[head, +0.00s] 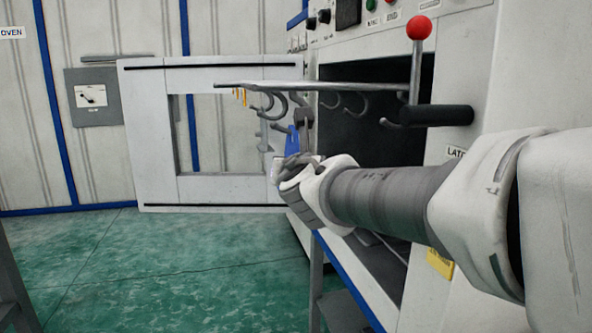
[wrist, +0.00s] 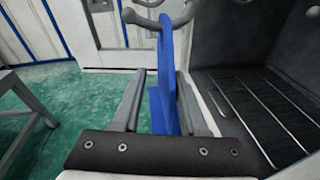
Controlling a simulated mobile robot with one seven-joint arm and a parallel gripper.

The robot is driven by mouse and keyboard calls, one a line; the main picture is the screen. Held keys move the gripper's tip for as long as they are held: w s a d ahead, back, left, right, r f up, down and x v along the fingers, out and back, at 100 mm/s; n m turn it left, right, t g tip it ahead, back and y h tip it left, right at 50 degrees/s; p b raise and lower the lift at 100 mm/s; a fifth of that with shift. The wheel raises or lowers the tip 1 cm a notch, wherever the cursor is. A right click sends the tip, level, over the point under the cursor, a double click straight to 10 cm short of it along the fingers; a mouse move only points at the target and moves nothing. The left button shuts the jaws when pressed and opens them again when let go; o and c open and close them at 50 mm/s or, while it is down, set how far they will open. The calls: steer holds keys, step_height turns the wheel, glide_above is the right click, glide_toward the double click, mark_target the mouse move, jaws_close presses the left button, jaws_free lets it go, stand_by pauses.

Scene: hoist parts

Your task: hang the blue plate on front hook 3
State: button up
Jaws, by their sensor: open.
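The blue plate (head: 292,141) shows in the head view as a small blue patch beside my gripper (head: 304,124), partly hidden by it. Several grey hooks (head: 356,106) hang under the rail (head: 270,86) in the head view. I cannot tell which hook number bears the plate.
The oven's dark chamber (head: 375,75) is open behind the hooks, and its white door (head: 215,188) stands open at left. A red-knobbed lever (head: 418,28) and black handle (head: 437,115) are near my arm.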

steer(key=s+d+r+p, duration=0.2)
steer(key=s+p, duration=0.1)
steer(key=s, duration=0.9)
steer(key=s+d+f+m+g+h, duration=0.2)
steer(key=s+d+f+m+h, duration=0.15)
steer(key=d+m, duration=0.55)
steer(key=s+d+f+m+g+h, duration=0.2)
steer(key=d+f+m+g+h, duration=0.15)
steer(key=d+m, duration=0.6)
steer(key=s+a+f+m+g+y+p, duration=0.1)
steer(key=s+a+f+m+g+y, duration=0.3)
steer(key=m, duration=0.5)
steer(key=s+a+f+m+g+y, duration=0.1)
steer(key=s+a+f+m, duration=0.1)
steer(key=s+f+m, duration=0.6)
step_height(320, 180, up, 14)
steer(key=w+p, duration=0.1)
steer(key=p, duration=1)
steer(key=shift+w+f+p, duration=0.2)
steer(key=shift+f+p, duration=0.05)
steer(key=shift+p, duration=0.1)
steer(key=shift+m, duration=0.25)
